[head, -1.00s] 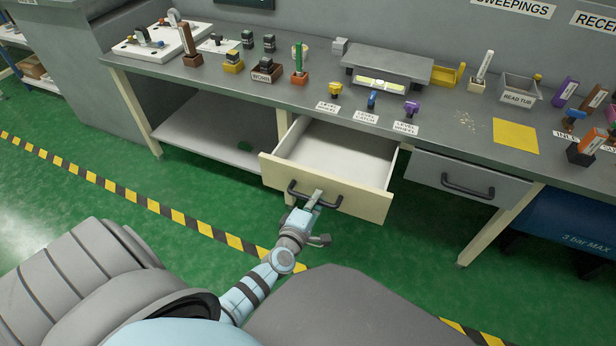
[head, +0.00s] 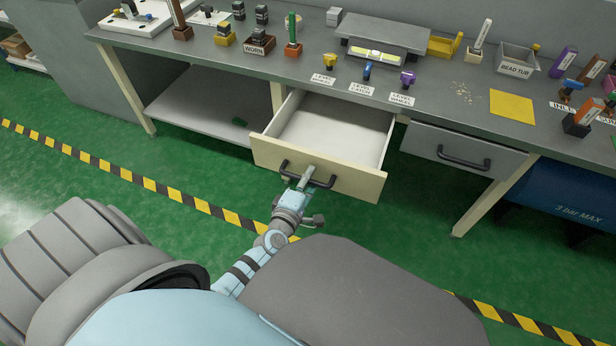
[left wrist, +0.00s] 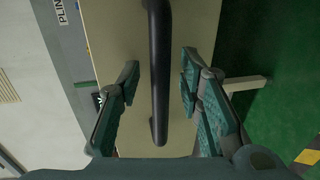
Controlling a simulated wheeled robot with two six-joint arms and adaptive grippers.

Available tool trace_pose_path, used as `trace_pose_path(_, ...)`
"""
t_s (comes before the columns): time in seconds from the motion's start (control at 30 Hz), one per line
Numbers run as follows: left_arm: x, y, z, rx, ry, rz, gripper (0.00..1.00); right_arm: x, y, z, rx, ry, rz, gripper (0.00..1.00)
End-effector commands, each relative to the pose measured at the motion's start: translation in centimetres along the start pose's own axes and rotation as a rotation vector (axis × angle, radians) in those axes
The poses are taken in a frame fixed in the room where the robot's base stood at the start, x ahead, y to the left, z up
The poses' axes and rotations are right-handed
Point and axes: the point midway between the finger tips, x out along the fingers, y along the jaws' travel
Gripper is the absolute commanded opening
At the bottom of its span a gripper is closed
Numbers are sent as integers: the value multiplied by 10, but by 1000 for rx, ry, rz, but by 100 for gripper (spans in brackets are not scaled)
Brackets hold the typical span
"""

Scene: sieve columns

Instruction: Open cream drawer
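The cream drawer (head: 345,184) stands pulled out from under the bench, and its pale interior is empty where it shows. Its dark bar handle (head: 322,182) is on the front panel. My left gripper (head: 305,178) is at the handle. In the left wrist view, the handle (left wrist: 158,75) runs between the two fingers of my left gripper (left wrist: 160,80), with a visible gap on each side. The gripper is open around the handle. My right gripper is not in view.
A closed grey drawer (head: 462,150) is to the right of the cream one. The bench top (head: 300,72) holds several stamps, labels, a bead tub (head: 516,60) and a yellow sheet (head: 512,106). Striped tape (head: 150,184) crosses the green floor, which is clear at left.

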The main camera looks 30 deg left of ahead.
Motion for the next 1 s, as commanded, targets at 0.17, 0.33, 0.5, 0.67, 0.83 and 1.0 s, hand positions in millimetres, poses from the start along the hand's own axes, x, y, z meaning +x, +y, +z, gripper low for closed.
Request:
trace_pose_path(0.17,-16,-1,0,-1,1,-1,33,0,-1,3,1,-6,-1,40)
trace_pose_path(0.33,-61,-2,0,0,1,-3,33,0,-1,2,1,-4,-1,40)
trace_pose_path(0.5,-103,-1,0,0,2,-3,33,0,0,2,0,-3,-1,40)
trace_pose_path(0.67,-120,0,0,1,1,-1,33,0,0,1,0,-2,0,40)
trace_pose_path(0.83,-121,0,0,0,1,0,33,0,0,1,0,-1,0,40)
trace_pose_path(1.0,-120,0,0,0,1,0,33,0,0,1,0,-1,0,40)
